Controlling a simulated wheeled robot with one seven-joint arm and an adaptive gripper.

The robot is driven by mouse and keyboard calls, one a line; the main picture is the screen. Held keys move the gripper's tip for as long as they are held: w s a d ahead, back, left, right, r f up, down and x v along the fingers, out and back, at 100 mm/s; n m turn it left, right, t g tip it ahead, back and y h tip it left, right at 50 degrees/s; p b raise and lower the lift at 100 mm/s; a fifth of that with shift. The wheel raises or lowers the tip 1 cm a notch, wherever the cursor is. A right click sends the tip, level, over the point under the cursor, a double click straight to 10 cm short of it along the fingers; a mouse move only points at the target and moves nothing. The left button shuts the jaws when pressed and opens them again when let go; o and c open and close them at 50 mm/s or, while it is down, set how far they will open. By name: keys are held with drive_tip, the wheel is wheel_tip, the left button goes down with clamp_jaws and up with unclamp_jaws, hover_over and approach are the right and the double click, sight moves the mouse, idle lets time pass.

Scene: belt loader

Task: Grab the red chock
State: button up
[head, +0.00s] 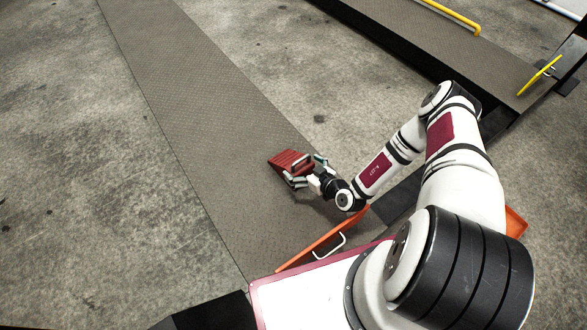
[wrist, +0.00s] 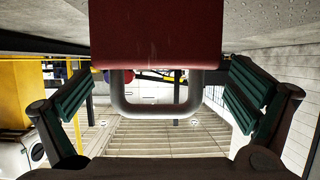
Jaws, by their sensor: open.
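The red chock (head: 287,158) rests on the dark textured strip, just beyond my gripper (head: 298,176) in the head view. In the wrist view the chock (wrist: 157,35) fills the top middle, with its grey U-shaped handle (wrist: 156,113) hanging below it in the picture. My gripper (wrist: 160,78) is open, with one green-padded finger on each side of the handle. Clear gaps show between the pads and the handle. The fingertips partly cover the chock's near side in the head view.
The long dark strip (head: 185,80) runs from the top left toward my base, with concrete floor on both sides. An orange panel (head: 322,240) with a white handle (head: 330,248) stands close to my arm. Yellow rails (head: 453,15) are at the upper right.

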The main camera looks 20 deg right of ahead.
sight(290, 159)
drive_tip(key=b+x, duration=0.1)
drive_tip(key=x, duration=0.3)
drive_tip(key=shift+w+d+f+b, duration=0.15)
drive_tip(key=shift+w+f+b, duration=0.05)
drive_tip(key=shift+b, duration=0.2)
drive_tip(key=shift+r, duration=0.1)
drive_tip(key=c, duration=1.9)
